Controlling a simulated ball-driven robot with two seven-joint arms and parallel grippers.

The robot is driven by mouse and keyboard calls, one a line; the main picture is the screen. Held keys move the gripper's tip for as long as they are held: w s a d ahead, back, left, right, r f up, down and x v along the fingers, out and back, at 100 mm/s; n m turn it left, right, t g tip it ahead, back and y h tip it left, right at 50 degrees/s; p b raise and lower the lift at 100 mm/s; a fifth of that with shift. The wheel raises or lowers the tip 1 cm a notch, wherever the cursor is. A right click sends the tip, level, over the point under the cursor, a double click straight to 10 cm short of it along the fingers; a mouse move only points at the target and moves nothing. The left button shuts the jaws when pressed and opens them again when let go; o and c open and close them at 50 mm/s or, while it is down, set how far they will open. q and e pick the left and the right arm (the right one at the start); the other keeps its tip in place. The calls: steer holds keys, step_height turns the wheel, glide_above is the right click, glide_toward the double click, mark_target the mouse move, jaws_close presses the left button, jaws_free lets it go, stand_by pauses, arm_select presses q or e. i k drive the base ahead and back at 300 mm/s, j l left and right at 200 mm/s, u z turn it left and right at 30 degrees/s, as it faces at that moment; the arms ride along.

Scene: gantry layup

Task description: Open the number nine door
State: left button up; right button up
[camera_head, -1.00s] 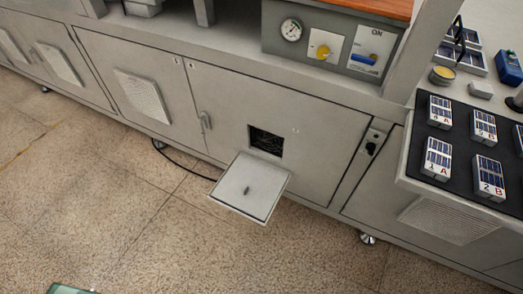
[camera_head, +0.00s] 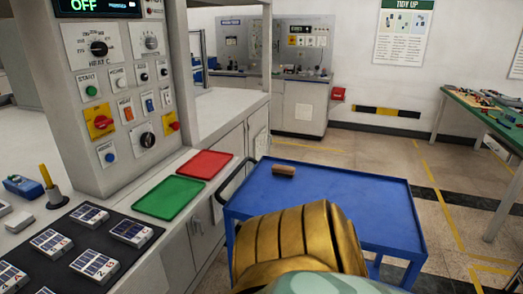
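No door with a readable number nine shows now. Grey cabinet doors (camera_head: 208,232) with handles stand under the counter, left of the blue cart, seen at a steep angle and looking shut. I cannot read any number on them. The small hatch seen earlier, with its flap down, is out of view now. Neither of my grippers is in view.
A blue cart (camera_head: 377,207) with a small brown block (camera_head: 284,170) stands close in front. The counter holds red (camera_head: 205,164) and green (camera_head: 168,197) trays and several labelled blocks (camera_head: 98,265). Floor is free beyond the cart, left of the green-topped table (camera_head: 492,113).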

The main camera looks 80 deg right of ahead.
mark_target(257, 122)
steer(key=z, duration=2.7)
steer(key=i+l+z, duration=0.2)
steer(key=l, duration=0.2)
steer(key=l+z, duration=0.25)
steer(key=l, duration=0.15)
steer(key=i+l+z, duration=0.2)
steer(key=l, duration=0.15)
steer(key=i+l+z, duration=0.2)
steer(key=l, duration=0.15)
steer(key=i+l+z, duration=0.4)
steer(key=i, duration=0.3)
steer(key=i+l+z, duration=0.15)
steer(key=i+l, duration=0.15)
steer(key=i+u, duration=0.35)
steer(key=i, duration=0.4)
steer(key=i+l+u, duration=0.1)
steer(key=i+u, duration=0.25)
steer(key=i, duration=0.4)
